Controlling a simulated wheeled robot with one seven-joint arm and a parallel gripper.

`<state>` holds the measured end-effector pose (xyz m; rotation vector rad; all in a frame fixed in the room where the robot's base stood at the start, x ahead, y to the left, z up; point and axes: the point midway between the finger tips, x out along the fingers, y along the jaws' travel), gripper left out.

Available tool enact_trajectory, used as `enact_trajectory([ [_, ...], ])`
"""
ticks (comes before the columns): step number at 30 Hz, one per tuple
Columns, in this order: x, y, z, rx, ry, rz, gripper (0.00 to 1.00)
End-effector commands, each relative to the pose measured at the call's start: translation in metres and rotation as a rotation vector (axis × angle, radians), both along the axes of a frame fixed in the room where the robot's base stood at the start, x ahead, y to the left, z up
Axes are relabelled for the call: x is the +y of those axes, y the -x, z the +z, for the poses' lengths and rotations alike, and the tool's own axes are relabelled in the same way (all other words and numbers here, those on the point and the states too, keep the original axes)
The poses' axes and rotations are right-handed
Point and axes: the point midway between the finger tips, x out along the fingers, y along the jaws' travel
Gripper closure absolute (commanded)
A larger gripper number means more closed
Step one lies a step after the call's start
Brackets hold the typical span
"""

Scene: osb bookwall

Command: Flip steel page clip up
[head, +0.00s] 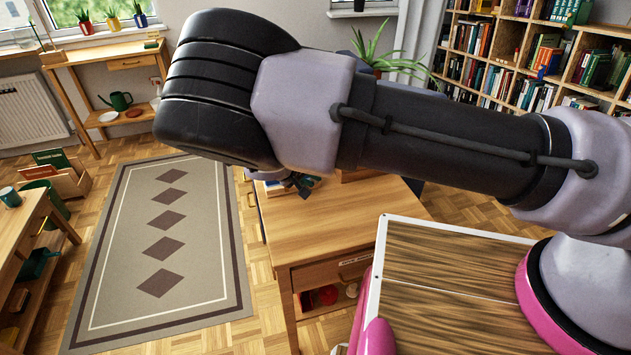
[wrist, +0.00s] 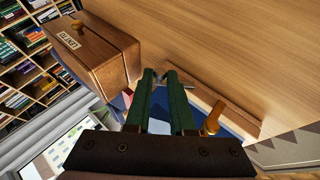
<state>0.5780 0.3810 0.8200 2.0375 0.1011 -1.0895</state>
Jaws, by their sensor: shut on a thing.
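My gripper (wrist: 161,74) shows in the wrist view as two dark green fingers reaching forward, their tips close together. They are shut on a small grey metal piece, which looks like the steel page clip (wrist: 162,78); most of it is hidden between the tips. In the head view only a bit of my gripper (head: 303,184) shows under my arm, which hides the clip.
A wooden box (wrist: 98,48) with a label and knob stands left of the fingers in the wrist view. The desk top (head: 335,215) is bare towards its near side. A drawer (head: 335,272) and open shelf lie below it. A patterned rug (head: 160,245) covers the floor at left.

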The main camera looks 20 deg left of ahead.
Motion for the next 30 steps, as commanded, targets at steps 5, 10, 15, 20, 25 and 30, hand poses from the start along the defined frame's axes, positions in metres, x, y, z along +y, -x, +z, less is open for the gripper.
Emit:
enact_trajectory([
  [5, 0.008, 0.005, 0.001, -0.091, 0.147, 0.005, 1.00],
  [10, 0.016, 0.009, 0.002, -0.175, 0.283, 0.005, 1.00],
  [15, 0.022, 0.014, 0.001, -0.257, 0.419, 0.004, 1.00],
  [20, 0.028, 0.017, 0.000, -0.329, 0.537, 0.003, 1.00],
  [25, 0.033, 0.020, -0.002, -0.393, 0.640, 0.001, 1.00],
  [30, 0.036, 0.022, -0.003, -0.439, 0.716, 0.000, 1.00],
])
